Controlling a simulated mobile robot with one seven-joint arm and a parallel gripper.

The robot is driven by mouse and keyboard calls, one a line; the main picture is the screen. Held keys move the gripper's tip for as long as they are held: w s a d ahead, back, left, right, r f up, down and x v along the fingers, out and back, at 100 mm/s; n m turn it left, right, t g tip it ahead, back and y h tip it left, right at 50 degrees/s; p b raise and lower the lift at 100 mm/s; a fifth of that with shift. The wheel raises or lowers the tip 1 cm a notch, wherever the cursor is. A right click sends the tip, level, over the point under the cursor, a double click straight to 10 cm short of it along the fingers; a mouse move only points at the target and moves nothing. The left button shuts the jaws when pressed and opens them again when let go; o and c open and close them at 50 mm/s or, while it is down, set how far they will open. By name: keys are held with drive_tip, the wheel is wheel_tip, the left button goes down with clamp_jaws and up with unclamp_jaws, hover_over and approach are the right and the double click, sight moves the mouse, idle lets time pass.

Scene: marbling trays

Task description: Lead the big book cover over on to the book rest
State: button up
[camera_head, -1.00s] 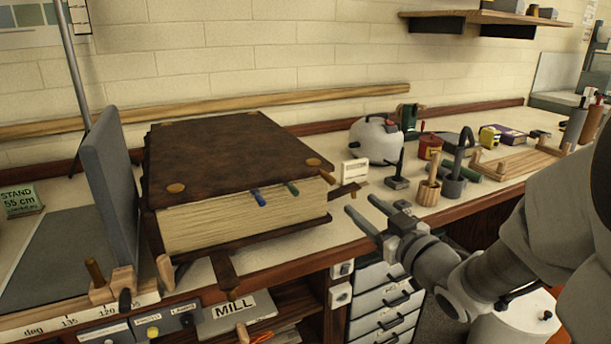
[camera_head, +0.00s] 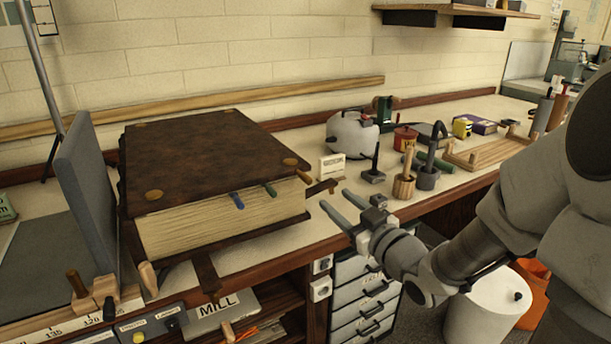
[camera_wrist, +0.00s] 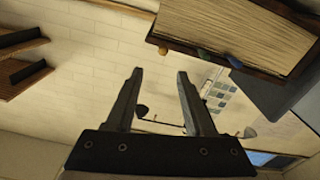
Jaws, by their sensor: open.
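The big book (camera_head: 225,219) lies closed on the bench, its dark brown cover (camera_head: 215,150) on top with brass bosses at the corners. Blue and green tabs stick out of its page edge. A grey upright board (camera_head: 88,200), which looks like the book rest, stands just left of the book. My gripper (camera_head: 336,208) is open and empty, right of the book's near right corner and apart from it. In the wrist view the open fingers (camera_wrist: 160,88) show with nothing between them, and the book's pages and cover edge (camera_wrist: 225,55) appear at upper right.
A strap (camera_head: 206,275) hangs over the bench front below the book. A small white card (camera_head: 332,167), a kettle-like pot (camera_head: 352,135) and several tools stand right of the book. Drawers (camera_head: 365,295) are under the bench. A narrow strip of bench front is clear.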

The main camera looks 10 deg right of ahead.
sight(306, 179)
drive_tip(key=shift+w+a+p, duration=0.1)
drive_tip(key=shift+w+p, duration=0.2)
drive_tip(key=shift+p, duration=0.55)
drive_tip(key=shift+w+a+f+p, duration=0.25)
drive_tip(key=shift+w+a+p, duration=0.15)
drive_tip(key=shift+p, duration=1.05)
drive_tip(key=shift+f+b+x, duration=0.1)
drive_tip(key=shift+b+x, duration=0.5)
drive_tip(key=shift+x, duration=2.3)
drive_tip(key=shift+f+b+x, duration=0.15)
drive_tip(key=shift+b+x, duration=0.45)
drive_tip(key=shift+x, duration=2.3)
clamp_jaws()
